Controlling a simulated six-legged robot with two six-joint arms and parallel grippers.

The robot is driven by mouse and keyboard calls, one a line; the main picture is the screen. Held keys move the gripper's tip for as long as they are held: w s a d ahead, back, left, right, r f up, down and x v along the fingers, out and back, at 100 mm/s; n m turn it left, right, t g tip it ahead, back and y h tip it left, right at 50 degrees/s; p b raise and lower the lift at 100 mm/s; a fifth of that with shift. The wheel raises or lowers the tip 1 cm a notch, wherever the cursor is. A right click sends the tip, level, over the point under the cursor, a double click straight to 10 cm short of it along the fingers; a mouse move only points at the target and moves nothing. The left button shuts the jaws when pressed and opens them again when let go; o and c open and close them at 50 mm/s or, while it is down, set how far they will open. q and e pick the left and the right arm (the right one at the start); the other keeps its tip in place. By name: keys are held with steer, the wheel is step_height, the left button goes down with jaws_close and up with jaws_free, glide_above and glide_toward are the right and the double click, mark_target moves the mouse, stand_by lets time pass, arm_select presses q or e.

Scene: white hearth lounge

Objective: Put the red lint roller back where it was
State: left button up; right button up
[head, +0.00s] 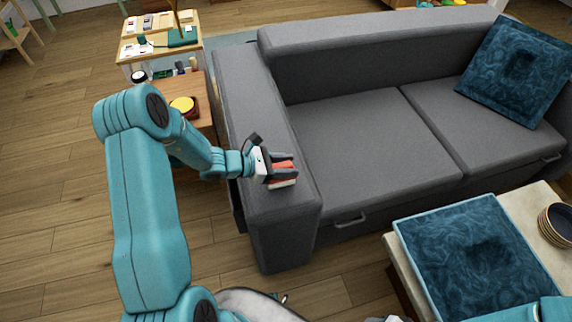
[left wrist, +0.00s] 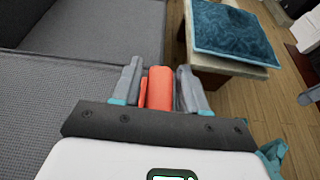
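The red lint roller (head: 283,166) is between the fingers of my left gripper (head: 282,170), over the front part of the sofa's left armrest. In the left wrist view the roller (left wrist: 159,88) stands out as an orange-red cylinder between the two grey fingers (left wrist: 160,85), which close around it from both sides. The gripper hides part of it. I cannot tell if the roller touches the armrest. A pale strip shows below the fingers in the head view. My right gripper is not in view; only teal parts of my arm show at the bottom right.
The grey sofa (head: 360,135) has a blue cushion (head: 518,75) at right. A side table (head: 203,92) with a yellow-topped round object (head: 183,106) stands left of the armrest. Another table (head: 130,48) with small items is behind. A pale low table (head: 535,208) bears a blue cushion (head: 475,255) and dark bowls (head: 558,225).

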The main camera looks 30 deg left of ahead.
arm_select(q)
steer(key=shift+o, duration=0.6)
steer(key=shift+r, duration=0.15)
